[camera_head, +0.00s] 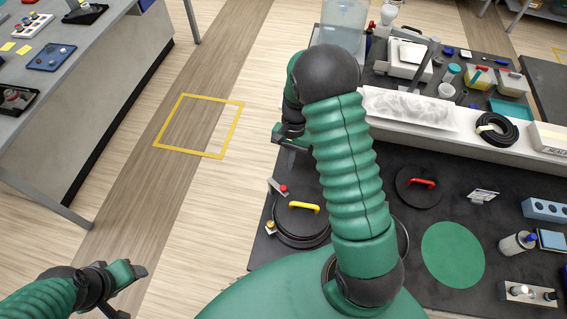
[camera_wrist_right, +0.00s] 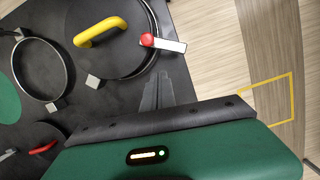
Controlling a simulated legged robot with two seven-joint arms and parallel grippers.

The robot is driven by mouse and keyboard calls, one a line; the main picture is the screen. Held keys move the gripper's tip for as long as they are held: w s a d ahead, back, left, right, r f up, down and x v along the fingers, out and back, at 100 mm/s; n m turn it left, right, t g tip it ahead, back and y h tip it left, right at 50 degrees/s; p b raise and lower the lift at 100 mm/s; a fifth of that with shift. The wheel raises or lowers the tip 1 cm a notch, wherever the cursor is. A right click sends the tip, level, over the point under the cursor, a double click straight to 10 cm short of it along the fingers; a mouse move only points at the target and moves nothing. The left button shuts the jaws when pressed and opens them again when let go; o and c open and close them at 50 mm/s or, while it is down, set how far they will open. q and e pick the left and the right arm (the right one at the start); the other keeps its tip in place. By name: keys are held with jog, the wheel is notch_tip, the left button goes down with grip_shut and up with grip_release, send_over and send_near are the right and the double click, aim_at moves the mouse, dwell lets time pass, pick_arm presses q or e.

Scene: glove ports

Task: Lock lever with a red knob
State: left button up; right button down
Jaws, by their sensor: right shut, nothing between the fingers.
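The lever's red knob (camera_head: 283,188) sits at the left edge of the dark table in the head view, on a short pale lever (camera_head: 275,186). Beside it is a round black port cover (camera_head: 291,223) with a yellow handle (camera_head: 304,206). The wrist view shows the red knob (camera_wrist_right: 147,39) at one end of the pale lever (camera_wrist_right: 172,45), by the cover's rim. My right gripper (camera_head: 289,143) is shut and empty; its fingertips (camera_wrist_right: 158,88) are apart from the lever in the wrist view. My left gripper (camera_head: 126,279) is low at left over the floor, its jaws unclear.
A second black cover has a red handle (camera_head: 422,183). An open ring (camera_wrist_right: 42,75) lies near the yellow-handled cover. A green disc (camera_head: 453,254) and a blue block (camera_head: 545,209) are farther right. Floor left of the table is clear, with a yellow marked square (camera_head: 200,125).

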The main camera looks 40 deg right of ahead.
jog(key=s+a+b+v, duration=0.1)
jog(key=a+b+v, duration=0.1)
jog(key=v, duration=0.6)
jog(key=s+a+f+n+b, duration=0.1)
jog(key=f+b, duration=0.1)
jog(key=a+f+n+t+h+b, duration=0.1)
jog(key=a+f+n+b, duration=0.1)
jog(key=s+a+f+n+b, duration=0.1)
jog(key=n+b, duration=0.1)
jog(key=shift+s+a+f+t, duration=0.3)
jog(key=shift+s+f, duration=0.1)
jog(key=shift+s+a+f+n+t+h+b, duration=0.2)
jog(key=shift+s+a+f+n+t+b, duration=0.3)
jog(key=shift+s+a+n, duration=0.45)
jog(key=shift+s+a+f+n+t+h+b, duration=0.25)
jog(key=shift+s+a+f+n+b, duration=0.3)
jog(key=shift+s+a+f+n, duration=0.5)
jog(key=shift+s+a+f+n+t+h+b, duration=0.15)
jog(key=shift+s+a+f+n+t+b, duration=0.15)
jog(key=shift+s+a+n+t+b, duration=0.65)
jog(key=shift+w+a+r+n+g+p, duration=0.15)
jog(key=shift+w+a+n+g+p, duration=0.1)
jog(key=shift+a+g+p, duration=0.35)
pick_arm(q)
jog(key=s+x, duration=0.2)
jog(key=x, duration=0.9)
jog(key=shift+s+d+f, duration=0.15)
jog(key=shift+s+f, duration=0.2)
jog(key=shift+f, duration=0.15)
